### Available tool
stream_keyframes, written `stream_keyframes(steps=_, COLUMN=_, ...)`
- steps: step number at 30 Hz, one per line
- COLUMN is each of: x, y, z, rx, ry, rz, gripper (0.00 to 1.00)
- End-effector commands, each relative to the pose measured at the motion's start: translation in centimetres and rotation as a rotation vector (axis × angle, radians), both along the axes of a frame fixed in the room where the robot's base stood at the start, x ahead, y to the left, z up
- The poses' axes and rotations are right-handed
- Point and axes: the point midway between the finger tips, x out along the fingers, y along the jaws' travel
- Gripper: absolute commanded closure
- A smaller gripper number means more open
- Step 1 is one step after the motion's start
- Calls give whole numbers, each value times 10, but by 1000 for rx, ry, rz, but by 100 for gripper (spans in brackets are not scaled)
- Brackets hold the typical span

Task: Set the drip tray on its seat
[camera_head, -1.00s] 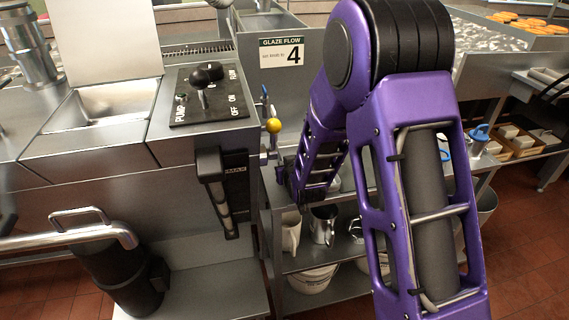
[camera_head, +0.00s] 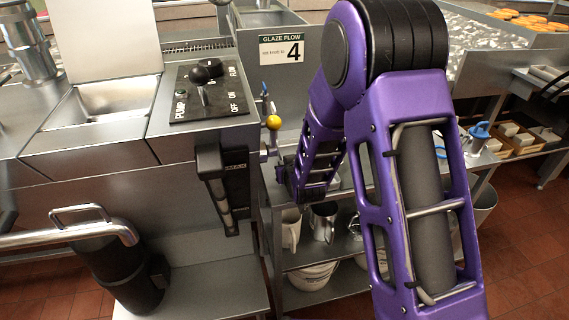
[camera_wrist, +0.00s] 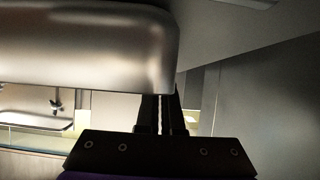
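In the wrist view the two dark fingers of my gripper (camera_wrist: 162,112) stand close together, with only a thin bright line between them. Their tips end at the lower edge of a large brushed-metal piece with a rounded corner, which looks like the drip tray (camera_wrist: 85,50). It fills the upper left, very close to the camera, and the fingers appear shut on its edge. The exact contact is hidden. The seat cannot be made out in either view.
The steel machine has a black control plate (camera_head: 207,98) with a lever, and a yellow knob (camera_head: 273,122) at its side. The sign (camera_head: 281,50) reads "GLAZE FLOW 4". A shelf unit (camera_head: 340,258) with pitchers stands beside my arm. A black canister (camera_head: 125,275) stands lower left.

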Motion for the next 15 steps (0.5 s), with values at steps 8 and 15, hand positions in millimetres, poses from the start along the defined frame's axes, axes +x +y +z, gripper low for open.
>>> stream_keyframes(steps=8, x=1, y=0, z=-3, rx=0, ry=-2, rz=-1, gripper=100)
stream_keyframes(steps=15, x=0, y=-1, z=-5, rx=0, ry=0, rz=-1, gripper=100)
